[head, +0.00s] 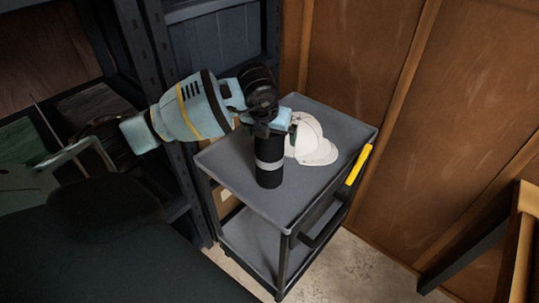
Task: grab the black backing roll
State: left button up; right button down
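The black backing roll (269,176), a dark upright cylinder with a grey band around its middle, stands on the grey top of a cart (226,165). My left gripper (268,130) is at the roll's upper end, with the arm coming in from the left. The wrist and gripper body hide the top of the roll. The fingers are too small and dark to show whether they are closed on it. My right gripper is not in view.
A white cap (314,142) sits on the cart just behind and right of the roll. A yellow handle (358,164) is on the cart's right side. A dark shelf rack (150,75) stands at left, and brown wooden panels (370,60) are behind.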

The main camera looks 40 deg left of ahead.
pick_arm(q)
jog(key=shift+f, duration=0.15)
jog(key=c, duration=1.6)
jog(key=shift+w, duration=0.1)
jog(key=shift+c, duration=0.4)
